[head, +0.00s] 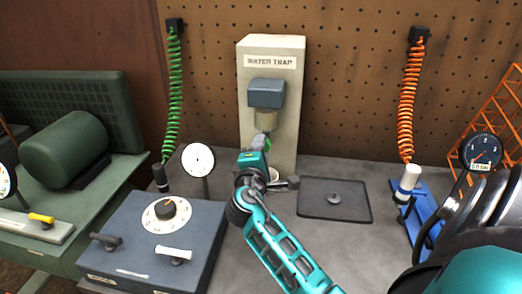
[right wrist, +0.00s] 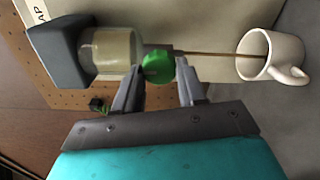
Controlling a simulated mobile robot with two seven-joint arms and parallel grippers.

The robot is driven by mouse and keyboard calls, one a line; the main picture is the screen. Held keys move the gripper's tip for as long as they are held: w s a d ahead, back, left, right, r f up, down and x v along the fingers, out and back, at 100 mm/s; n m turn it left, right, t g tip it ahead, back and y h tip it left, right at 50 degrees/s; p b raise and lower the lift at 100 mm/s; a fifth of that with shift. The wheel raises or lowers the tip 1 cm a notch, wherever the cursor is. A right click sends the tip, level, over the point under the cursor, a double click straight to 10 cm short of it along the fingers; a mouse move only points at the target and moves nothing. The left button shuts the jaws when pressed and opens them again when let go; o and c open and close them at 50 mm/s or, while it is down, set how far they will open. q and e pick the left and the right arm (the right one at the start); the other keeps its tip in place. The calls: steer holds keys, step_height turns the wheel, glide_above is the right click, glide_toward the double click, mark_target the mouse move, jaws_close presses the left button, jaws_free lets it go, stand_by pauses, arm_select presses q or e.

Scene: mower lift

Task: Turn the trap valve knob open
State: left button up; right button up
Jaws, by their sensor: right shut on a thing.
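The water trap (head: 268,68) is a pale upright box with a dark grey cap (head: 267,93) and a cloudy bowl (head: 266,120) below it. The green trap valve knob (right wrist: 158,67) is under the bowl. My right gripper (right wrist: 160,88) is shut on the knob, one finger on each side; it also shows in the head view (head: 262,150), hiding most of the knob. A thin brown line, like a stream of liquid, runs from the valve outlet into the white mug (right wrist: 270,55). My left gripper is not in view.
A dark flat tray (head: 350,208) with a small round part lies right of the trap. A grey control box (head: 135,255) with a dial and levers stands at left. Green (head: 175,90) and orange (head: 408,100) coiled hoses hang on the pegboard. A blue stand (head: 425,205) is at right.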

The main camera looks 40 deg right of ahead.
steer(key=o, duration=1)
steer(key=shift+o, duration=0.2)
